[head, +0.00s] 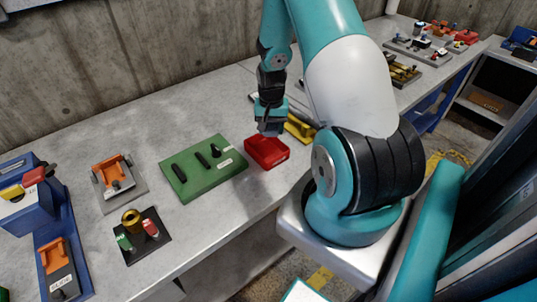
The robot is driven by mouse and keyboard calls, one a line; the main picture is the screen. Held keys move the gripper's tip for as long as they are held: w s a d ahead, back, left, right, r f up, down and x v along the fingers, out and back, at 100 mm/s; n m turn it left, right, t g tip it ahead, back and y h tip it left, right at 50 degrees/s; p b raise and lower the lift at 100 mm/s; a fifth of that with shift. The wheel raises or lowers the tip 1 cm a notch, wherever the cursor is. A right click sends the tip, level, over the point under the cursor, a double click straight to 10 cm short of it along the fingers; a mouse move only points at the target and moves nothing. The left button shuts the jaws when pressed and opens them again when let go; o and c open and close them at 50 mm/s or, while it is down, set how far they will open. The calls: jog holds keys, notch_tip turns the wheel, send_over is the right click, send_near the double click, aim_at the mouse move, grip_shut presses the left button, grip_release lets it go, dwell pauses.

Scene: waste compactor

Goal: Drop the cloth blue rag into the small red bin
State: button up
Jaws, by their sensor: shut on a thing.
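The small red bin (267,153) stands on the grey bench, to the right of a green board. My gripper (270,126) points down just above the bin's back edge in the head view. It is shut on a small blue-grey thing at its fingertips, which looks like the blue rag; its outline is hard to tell from the fingers. I cannot tell whether the held thing touches the bin. The inside of the bin is too small to make out.
A green board (203,168) with black handles lies left of the bin. A yellow object (300,128) lies close behind it on the right. An orange clamp (114,175), a black plate (142,236) and a blue unit (60,245) stand farther left. The bench's front edge is near the bin.

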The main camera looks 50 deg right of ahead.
jog(key=o, duration=1)
jog(key=shift+o, duration=0.2)
jog(key=shift+r, duration=0.1)
notch_tip(320, 180, up, 17)
jog(key=b, duration=0.3)
jog(key=shift+r, duration=0.15)
